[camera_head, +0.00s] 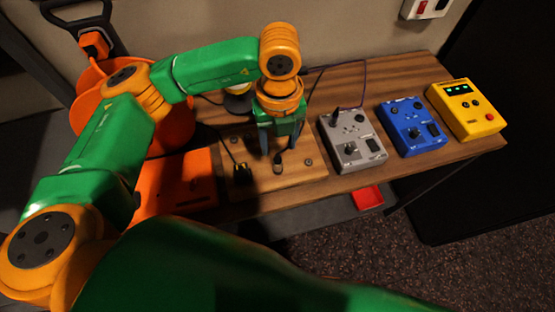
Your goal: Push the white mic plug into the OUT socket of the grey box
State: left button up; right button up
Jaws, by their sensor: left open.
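The grey box (352,142) stands on the wooden desk, right of my left gripper. A dark plug with a cable stands in its upper left part (336,118). I cannot read which socket is OUT. My left gripper (279,148) points down over a light wooden board, its fingers apart. A small plug-like piece (278,163) with a cable shows between and just below the fingertips. Its colour is too dim to confirm as white, and I cannot tell whether the fingers touch it. My right gripper is out of view.
A blue box (411,128) and a yellow box (466,110) stand right of the grey box. A red tray (368,198) sits below the desk's front edge.

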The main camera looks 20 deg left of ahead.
aim_at(278, 158)
pick_arm(q)
notch_tip(278, 158, down, 9)
jog(key=b, duration=0.7)
jog(key=shift+a+f+b, duration=0.1)
jog(key=shift+f+b, duration=0.05)
jog(key=shift+b, duration=0.2)
jog(key=shift+b, duration=0.3)
dwell(0.5)
grip_shut()
dwell(1.3)
jog(key=shift+r, duration=0.25)
jog(key=shift+r+p, duration=2.2)
jog(key=shift+r, duration=0.7)
